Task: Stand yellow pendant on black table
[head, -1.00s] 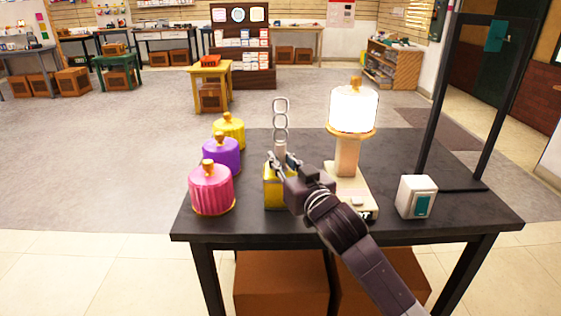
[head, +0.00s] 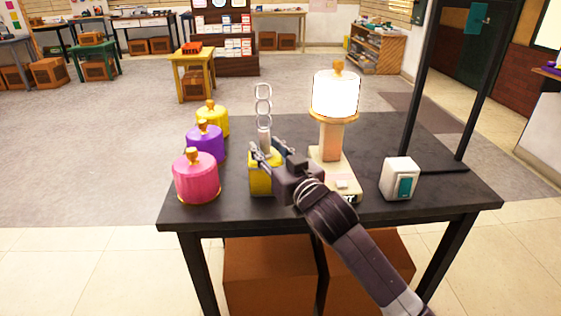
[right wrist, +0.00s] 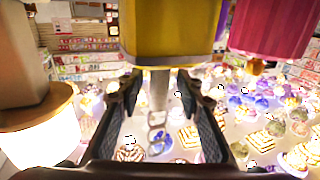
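The yellow pendant (head: 260,180) stands upright near the front of the black table (head: 235,212). It has a yellow body, a grey stem and a chain of pale links (head: 264,105) rising straight up. My right gripper (head: 268,152) is at the stem, its fingers on either side. In the right wrist view, which looks upside down, the yellow body (right wrist: 170,30) is at the top and the stem (right wrist: 158,90) hangs between the spread fingers (right wrist: 160,95), with gaps on both sides. My left gripper is not in view.
Pink (head: 196,180), purple (head: 205,144) and yellow (head: 211,121) shades stand at the table's left. A lit lamp (head: 335,95) stands close to the right of the gripper. A white switch box (head: 398,178) and a black frame (head: 412,90) are farther right.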

